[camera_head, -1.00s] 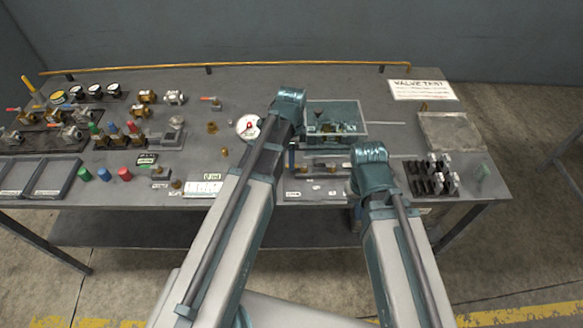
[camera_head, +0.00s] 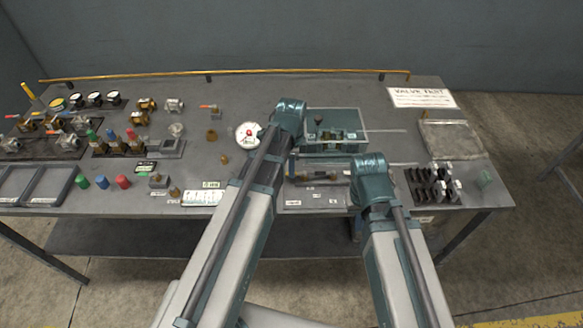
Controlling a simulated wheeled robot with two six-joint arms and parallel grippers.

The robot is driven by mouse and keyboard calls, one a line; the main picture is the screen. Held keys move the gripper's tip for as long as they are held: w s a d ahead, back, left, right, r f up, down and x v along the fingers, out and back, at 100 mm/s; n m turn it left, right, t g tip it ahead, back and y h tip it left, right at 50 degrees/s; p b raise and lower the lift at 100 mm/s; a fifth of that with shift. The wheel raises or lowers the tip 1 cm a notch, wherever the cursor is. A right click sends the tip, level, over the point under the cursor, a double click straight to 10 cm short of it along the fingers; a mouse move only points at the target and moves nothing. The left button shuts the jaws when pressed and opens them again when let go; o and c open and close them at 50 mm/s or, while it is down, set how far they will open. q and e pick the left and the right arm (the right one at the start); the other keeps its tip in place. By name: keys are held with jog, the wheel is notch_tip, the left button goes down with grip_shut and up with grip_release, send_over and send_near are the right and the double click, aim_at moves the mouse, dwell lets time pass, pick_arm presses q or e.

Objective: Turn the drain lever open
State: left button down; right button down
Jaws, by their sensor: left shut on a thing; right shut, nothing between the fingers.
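My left gripper (camera_head: 291,118) is at the left edge of the clear-walled teal tray (camera_head: 350,113). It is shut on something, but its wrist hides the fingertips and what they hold. Inside the tray stand a dark knob (camera_head: 318,120) and small brass and dark fittings (camera_head: 338,135). I cannot make out which part is the drain lever or how it is turned. My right gripper (camera_head: 369,170) is shut and empty at the front of the table, right of a grey board with a brass fitting (camera_head: 320,177). Its fingertips are hidden by its wrist.
Several valves (camera_head: 140,118) and colored caps (camera_head: 103,182) fill the left side. A black rack (camera_head: 430,180) stands at the right, a grey tray (camera_head: 450,138) behind it. A brass pipe (camera_head: 220,74) runs along the back.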

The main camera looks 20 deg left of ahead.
pick_arm(q)
jog(key=shift+s, duration=0.1)
jog(key=n, duration=0.1)
jog(key=s+n, duration=0.1)
jog(key=n, duration=0.2)
jog(key=shift+s+d, duration=0.15)
jog(key=shift+d, duration=0.2)
jog(key=n, duration=0.2)
jog(key=s+d+n, duration=0.1)
jog(key=n, duration=0.2)
jog(key=shift+d, duration=0.15)
jog(key=n, duration=0.1)
jog(key=d+n, duration=0.1)
jog(key=n, duration=0.2)
jog(key=shift+s+d+n, duration=0.2)
jog(key=shift+d+n, duration=0.05)
jog(key=shift+n, duration=0.05)
jog(key=shift+d+n, duration=0.35)
jog(key=shift+n, duration=0.7)
jog(key=shift+d+n, duration=0.35)
jog(key=shift+n, duration=0.7)
jog(key=shift+w, duration=0.1)
jog(key=c, duration=0.8)
grip_release()
jog(key=shift+c, duration=0.2)
